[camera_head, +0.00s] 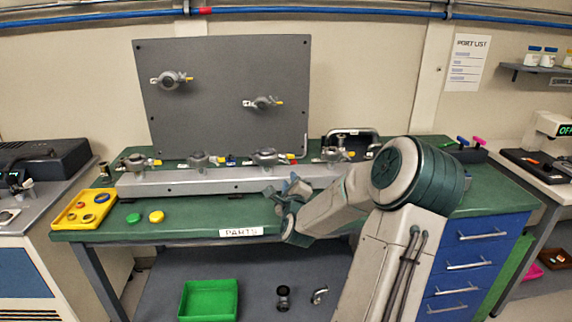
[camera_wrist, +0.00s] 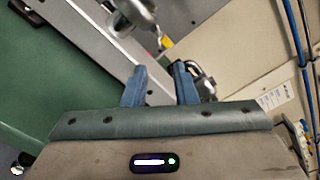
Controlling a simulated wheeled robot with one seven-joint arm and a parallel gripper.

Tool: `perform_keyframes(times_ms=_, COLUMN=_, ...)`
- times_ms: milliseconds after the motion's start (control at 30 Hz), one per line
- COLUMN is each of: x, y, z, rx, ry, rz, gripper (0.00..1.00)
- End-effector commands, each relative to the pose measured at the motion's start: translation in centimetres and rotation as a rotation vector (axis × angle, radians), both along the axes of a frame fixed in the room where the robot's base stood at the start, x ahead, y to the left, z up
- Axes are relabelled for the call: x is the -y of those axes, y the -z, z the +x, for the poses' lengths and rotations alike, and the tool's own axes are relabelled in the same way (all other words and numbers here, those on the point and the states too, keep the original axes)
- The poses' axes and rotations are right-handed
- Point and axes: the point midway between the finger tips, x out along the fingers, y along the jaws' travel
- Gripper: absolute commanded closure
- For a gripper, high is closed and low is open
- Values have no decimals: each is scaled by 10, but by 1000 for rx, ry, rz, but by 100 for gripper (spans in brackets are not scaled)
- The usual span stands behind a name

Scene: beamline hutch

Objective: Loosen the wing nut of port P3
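Several clamped ports with wing nuts sit in a row on a grey rail (camera_head: 180,184) on the green bench: a far-left port (camera_head: 135,162), a second (camera_head: 200,160), a third (camera_head: 266,157) and a right one (camera_head: 335,154). Port labels are too small to read, so I cannot tell which is P3. My gripper (camera_head: 288,190) is in front of the rail, near the third port. In the wrist view my gripper (camera_wrist: 160,82) has its blue fingers apart with nothing between them. A clamp (camera_wrist: 134,12) with a yellow-tipped wing nut (camera_wrist: 165,42) lies beyond the fingertips; another clamp (camera_wrist: 206,84) is partly hidden beside the right finger.
A grey upright panel (camera_head: 225,125) behind the rail carries two more clamped ports. A yellow tray (camera_head: 70,222) with rings stands at the bench's left end, near green and yellow caps (camera_head: 156,217). A green bin (camera_head: 208,300) is below. The bench front left of my arm is mostly clear.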

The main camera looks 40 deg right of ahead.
Motion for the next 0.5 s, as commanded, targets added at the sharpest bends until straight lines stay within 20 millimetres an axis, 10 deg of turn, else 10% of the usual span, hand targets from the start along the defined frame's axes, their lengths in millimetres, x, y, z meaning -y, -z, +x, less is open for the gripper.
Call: perform_keyframes(times_ms=500, x=48, y=0, z=80, rx=-4, ry=-2, rz=0, gripper=75)
